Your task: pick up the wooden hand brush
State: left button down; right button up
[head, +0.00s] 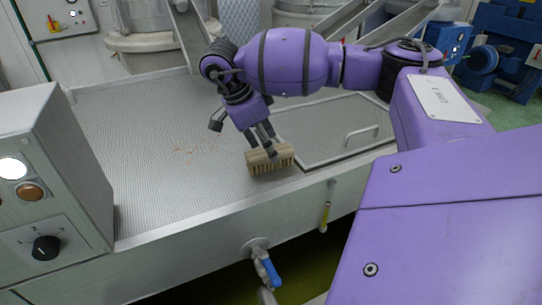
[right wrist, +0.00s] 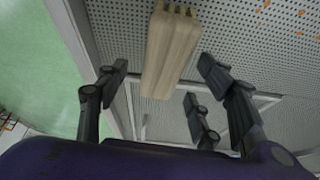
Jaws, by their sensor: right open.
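The wooden hand brush (head: 271,161) lies on the perforated metal top near its front edge, bristles toward the front in the head view. My right gripper (head: 262,142) is just above the brush, pointing down, its fingers overlapping the brush's wooden back in this view. In the right wrist view, the pale wooden block of the brush (right wrist: 170,55) sits ahead, between the open fingers of the right gripper (right wrist: 162,82). The fingers look apart from the wood; exact contact cannot be told. My left gripper is not in view.
The perforated top (head: 130,140) carries scattered brown bits (head: 200,148) left of the brush. A hatch with a handle (head: 362,133) lies to the right. A control box (head: 55,170) stands at the left. A blue-handled valve (head: 268,268) is on the front below.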

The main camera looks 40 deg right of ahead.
jog(key=x, duration=0.2)
jog(key=shift+w+f, duration=0.15)
jog(key=shift+f, duration=0.1)
jog(key=shift+d+f, duration=0.2)
jog(key=shift+f, duration=0.2)
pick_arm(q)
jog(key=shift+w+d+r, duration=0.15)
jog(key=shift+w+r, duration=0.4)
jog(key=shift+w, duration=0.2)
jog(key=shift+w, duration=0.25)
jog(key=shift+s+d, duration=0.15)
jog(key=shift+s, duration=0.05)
pick_arm(e)
jog(key=shift+f, duration=0.2)
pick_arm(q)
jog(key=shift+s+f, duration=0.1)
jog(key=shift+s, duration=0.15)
